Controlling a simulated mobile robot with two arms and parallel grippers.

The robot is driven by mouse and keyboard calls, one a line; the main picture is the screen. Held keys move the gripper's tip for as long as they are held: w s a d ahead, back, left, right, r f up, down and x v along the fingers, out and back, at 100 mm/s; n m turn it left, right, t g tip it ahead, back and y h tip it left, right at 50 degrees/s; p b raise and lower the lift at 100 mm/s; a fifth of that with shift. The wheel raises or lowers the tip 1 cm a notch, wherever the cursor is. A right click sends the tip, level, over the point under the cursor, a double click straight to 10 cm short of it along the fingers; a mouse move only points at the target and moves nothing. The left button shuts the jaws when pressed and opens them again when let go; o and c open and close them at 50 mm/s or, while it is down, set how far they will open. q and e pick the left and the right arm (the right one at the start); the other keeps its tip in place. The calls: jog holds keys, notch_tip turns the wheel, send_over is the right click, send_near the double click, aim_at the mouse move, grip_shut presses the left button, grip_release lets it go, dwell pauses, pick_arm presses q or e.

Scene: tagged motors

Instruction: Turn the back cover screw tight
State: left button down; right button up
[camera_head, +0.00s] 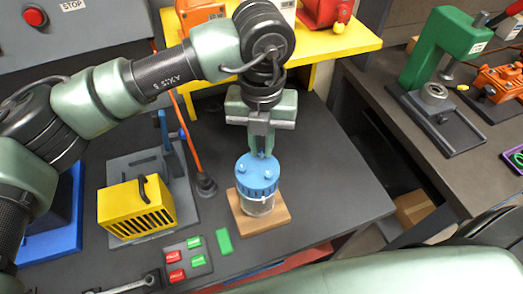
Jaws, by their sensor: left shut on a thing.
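A blue ribbed cover (257,181) sits on a clear and metallic round motor body (258,207), which stands on a wooden block (263,221). Two blue screw heads show on top of the cover, a left one (241,167) and a right one (268,173). My left gripper (262,153) points straight down at the back of the cover. Its fingers are shut on the back cover screw, which they mostly hide. I cannot tell how far the screw is turned in. My right gripper is not in view.
A yellow vented box (135,208) and a blue clamp stand at the left. Red and green tags (176,275) and a loose green tag (223,241) lie in front. A yellow shelf (345,42) stands behind. The table right of the block is clear.

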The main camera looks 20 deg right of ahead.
pick_arm(q)
jog(key=m+b, duration=0.2)
jog(key=b, duration=0.1)
jog(key=m+b, duration=0.3)
jog(key=shift+w+f+m, duration=0.1)
jog(key=shift+f+m, duration=0.1)
jog(key=shift+m, duration=0.1)
jog(key=shift+r+m+b, duration=0.1)
jog(key=shift+m+b, duration=0.7)
jog(key=m+b, duration=0.2)
jog(key=m, duration=0.2)
jog(key=shift+r+m, duration=0.1)
jog(key=shift+m, duration=0.2)
jog(key=m+b, duration=0.1)
jog(key=m, duration=0.3)
jog(key=shift+r+m, duration=0.15)
jog(key=shift+m, duration=0.15)
jog(key=m, duration=1.2)
jog(key=shift+r+m, duration=0.1)
jog(key=shift+m, duration=0.2)
jog(key=m, duration=0.3)
jog(key=shift+m, duration=2)
